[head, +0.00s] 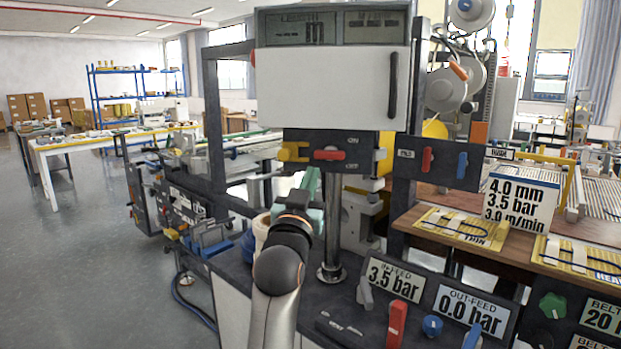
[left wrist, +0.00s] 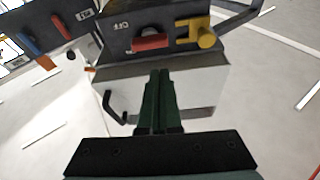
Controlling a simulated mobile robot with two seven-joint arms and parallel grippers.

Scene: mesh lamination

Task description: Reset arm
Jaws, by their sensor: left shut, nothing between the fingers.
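My left gripper (head: 311,182) is in the middle of the head view, just below a dark switch box (head: 300,142). Its green fingers are shut together and empty. They also show in the left wrist view (left wrist: 158,82), pointing up toward a white panel (left wrist: 205,88) with a black handle. In the left wrist view the red switch (left wrist: 150,42) and yellow knob (left wrist: 197,38) lie beyond the fingertips. My right gripper is in neither view.
A metal post (head: 331,230) stands right of my left gripper. A panel with a red and a blue lever (head: 462,165) is at right. In-feed (head: 394,281) and out-feed (head: 471,309) gauges stand in front. The floor (head: 90,260) at left is clear.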

